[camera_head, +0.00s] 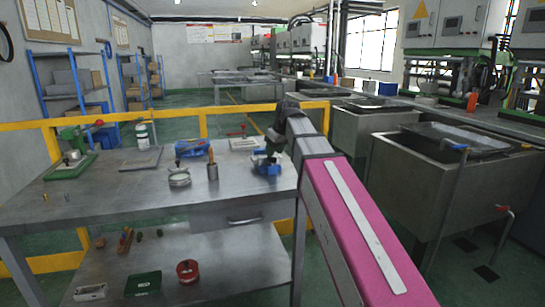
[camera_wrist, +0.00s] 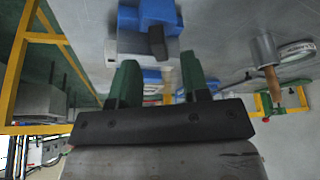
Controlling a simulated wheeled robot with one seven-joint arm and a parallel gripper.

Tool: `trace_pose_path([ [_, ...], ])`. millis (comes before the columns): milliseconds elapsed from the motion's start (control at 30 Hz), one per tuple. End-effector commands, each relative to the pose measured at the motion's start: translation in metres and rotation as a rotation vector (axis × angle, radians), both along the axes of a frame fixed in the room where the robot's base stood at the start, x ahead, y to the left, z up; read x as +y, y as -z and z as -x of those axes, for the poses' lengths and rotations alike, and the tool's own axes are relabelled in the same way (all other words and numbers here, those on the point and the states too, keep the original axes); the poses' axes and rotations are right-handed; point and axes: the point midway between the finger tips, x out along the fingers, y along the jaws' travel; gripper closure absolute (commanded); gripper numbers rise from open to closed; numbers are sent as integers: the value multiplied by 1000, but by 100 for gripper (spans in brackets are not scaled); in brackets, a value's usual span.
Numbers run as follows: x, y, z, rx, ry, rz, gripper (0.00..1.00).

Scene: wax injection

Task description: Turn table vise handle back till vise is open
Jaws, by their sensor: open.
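The table vise (camera_head: 268,168) is blue and sits near the right end of the metal workbench (camera_head: 120,215). My gripper (camera_head: 265,155) is over it and partly hides it, so its handle cannot be made out there. In the wrist view the vise (camera_wrist: 146,20), blue and grey, is at the top centre, with a dark part (camera_wrist: 157,42) facing my gripper. My gripper (camera_wrist: 160,70) shows two green fingers spread apart, with nothing held between them. The vise lies just beyond the fingertips; I cannot tell whether they touch it. How far its jaws are apart is unclear.
A blue box (camera_head: 192,148), a wooden-handled tool in a cup (camera_head: 212,165), a round tin (camera_head: 179,178) and a green press (camera_head: 72,150) stand left on the bench. A yellow rail (camera_head: 180,114) runs behind. A steel sink (camera_head: 440,180) is to the right.

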Motion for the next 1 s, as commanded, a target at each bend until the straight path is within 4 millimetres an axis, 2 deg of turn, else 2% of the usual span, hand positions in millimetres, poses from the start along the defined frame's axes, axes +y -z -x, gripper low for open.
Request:
trace_pose_path([
  [100,4,14,-4,1,0,1,57],
  [300,7,26,-8,1,0,1,57],
  [633,8,28,-8,-1,0,1,57],
  [667,8,28,-8,-1,0,1,61],
  [700,8,28,-8,-1,0,1,74],
  [767,8,28,-8,-1,0,1,93],
  [800,8,28,-8,0,0,0,100],
  [1000,8,28,-8,0,-3,0,100],
])
